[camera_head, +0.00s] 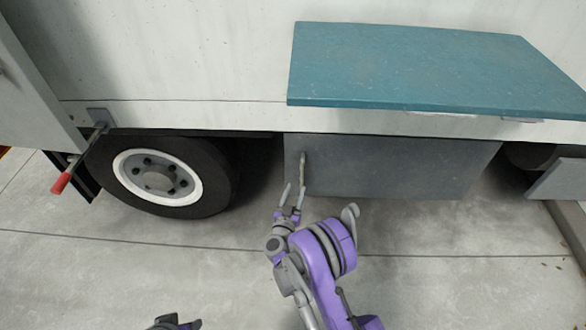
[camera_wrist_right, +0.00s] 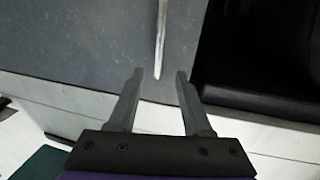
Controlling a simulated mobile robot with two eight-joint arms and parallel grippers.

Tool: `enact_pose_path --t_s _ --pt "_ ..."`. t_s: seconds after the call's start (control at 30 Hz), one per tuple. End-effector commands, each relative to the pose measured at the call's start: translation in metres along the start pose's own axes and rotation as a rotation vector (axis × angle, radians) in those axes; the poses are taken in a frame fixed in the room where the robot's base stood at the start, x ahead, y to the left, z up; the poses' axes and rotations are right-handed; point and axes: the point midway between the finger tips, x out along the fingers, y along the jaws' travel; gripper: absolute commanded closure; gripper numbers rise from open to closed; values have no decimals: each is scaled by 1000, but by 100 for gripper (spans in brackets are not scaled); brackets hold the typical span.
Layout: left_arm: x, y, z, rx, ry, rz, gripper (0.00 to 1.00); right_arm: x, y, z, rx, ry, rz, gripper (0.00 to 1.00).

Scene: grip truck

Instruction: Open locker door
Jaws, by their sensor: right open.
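The grey locker door (camera_head: 400,165) is the front of a box under the truck body, and it looks shut. Its upright handle (camera_head: 303,172) is near the door's left edge; the handle also shows in the right wrist view (camera_wrist_right: 161,35). My right gripper (camera_head: 294,190) is open and empty, just in front of the handle's lower part. In the right wrist view its fingertips (camera_wrist_right: 159,75) lie on either side of the handle's end, and I see no contact. My left gripper is not clearly in view.
A truck wheel (camera_head: 160,178) stands left of the locker. A teal shelf (camera_head: 430,65) juts out above it. A red-tipped lever (camera_head: 62,183) sticks out at far left. The concrete floor (camera_head: 480,250) before the door is clear. A dark part of mine shows at the bottom edge.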

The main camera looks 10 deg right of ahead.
Motion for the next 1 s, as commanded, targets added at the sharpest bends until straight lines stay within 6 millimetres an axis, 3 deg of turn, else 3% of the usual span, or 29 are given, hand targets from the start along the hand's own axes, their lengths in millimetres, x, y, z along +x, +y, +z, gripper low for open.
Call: enact_pose_path --t_s 0.4,0.6,1.0 --pt "1 0 0 0 0 0 50 72 1 -1 -1 1 2 50" --pt "2 0 1 0 -1 0 50 97 0 -1 0 1 0 50" --pt "2 0 1 0 -1 0 50 105 0 -2 0 1 -2 50"
